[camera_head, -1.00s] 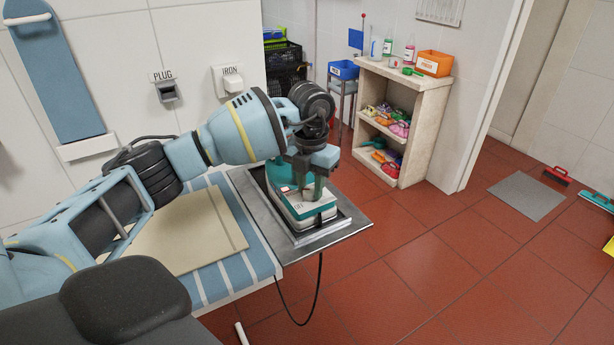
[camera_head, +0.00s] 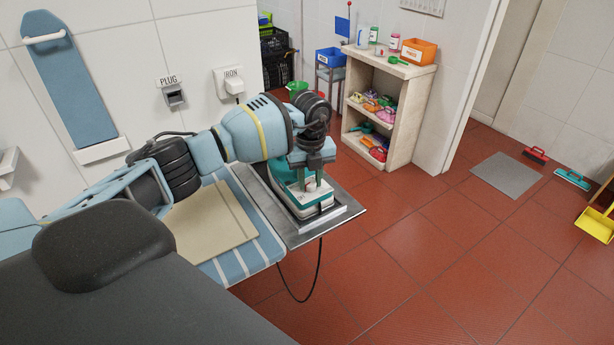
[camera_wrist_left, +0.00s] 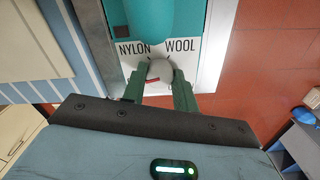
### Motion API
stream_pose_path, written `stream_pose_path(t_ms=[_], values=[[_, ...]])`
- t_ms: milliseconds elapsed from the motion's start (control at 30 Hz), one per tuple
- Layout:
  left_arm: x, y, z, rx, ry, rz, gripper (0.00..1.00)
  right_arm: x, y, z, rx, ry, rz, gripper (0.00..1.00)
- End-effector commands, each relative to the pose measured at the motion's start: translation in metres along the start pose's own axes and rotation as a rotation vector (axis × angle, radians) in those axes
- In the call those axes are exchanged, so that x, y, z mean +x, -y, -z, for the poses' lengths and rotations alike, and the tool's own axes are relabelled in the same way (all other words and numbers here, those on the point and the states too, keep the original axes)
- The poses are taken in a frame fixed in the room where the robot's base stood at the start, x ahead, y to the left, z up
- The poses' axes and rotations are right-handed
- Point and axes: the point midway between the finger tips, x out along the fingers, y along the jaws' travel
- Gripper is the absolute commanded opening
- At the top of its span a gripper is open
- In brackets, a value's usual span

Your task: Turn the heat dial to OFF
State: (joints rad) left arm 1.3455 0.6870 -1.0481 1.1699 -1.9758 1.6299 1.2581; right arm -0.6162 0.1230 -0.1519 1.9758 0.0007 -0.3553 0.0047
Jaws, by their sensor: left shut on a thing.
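The heat dial (camera_wrist_left: 160,68) is a round grey-white knob on the iron, with a red mark on its near, lower-left side. The labels NYLON and WOOL stand above it in the wrist view; the OFF label cannot be made out. My left gripper (camera_wrist_left: 162,77) has its green fingers on either side of the dial and is shut on it. The teal and white iron (camera_head: 306,207) rests on the metal plate (camera_head: 277,225) at the end of the ironing board. In the head view my left gripper (camera_head: 308,184) points down over the iron and partly hides it. My right gripper is out of view.
A beige cloth (camera_head: 207,222) lies on the blue-striped board (camera_head: 264,252). A black cord (camera_head: 303,300) hangs from the plate's front edge. The PLUG socket (camera_head: 174,96) and IRON fitting (camera_head: 230,82) are on the wall behind. A shelf (camera_head: 412,110) stands farther back; the red floor at right is largely open.

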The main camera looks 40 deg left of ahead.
Motion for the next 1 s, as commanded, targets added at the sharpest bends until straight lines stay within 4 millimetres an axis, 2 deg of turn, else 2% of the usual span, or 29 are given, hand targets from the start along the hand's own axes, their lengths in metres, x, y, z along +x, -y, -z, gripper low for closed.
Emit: stream_pose_path(t_ms=[133, 633, 667, 800, 1000], values=[[-0.0039, 0.0007, -0.0008, -0.035, 0.004, 0.004, 0.06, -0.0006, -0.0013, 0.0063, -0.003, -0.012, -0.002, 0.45], [-0.0019, 0.0002, -0.0008, -0.055, 0.002, 0.002, 0.06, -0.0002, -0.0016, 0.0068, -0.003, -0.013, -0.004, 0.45], [-0.0019, 0.0001, -0.0007, -0.055, 0.001, 0.002, 0.30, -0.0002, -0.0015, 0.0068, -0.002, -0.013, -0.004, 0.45], [-0.0015, 0.0001, -0.0006, -0.054, 0.001, 0.002, 0.48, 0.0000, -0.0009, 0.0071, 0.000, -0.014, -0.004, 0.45], [-0.0006, 0.0000, -0.0003, -0.053, 0.000, 0.001, 0.51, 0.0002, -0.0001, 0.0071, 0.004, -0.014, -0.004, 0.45]])
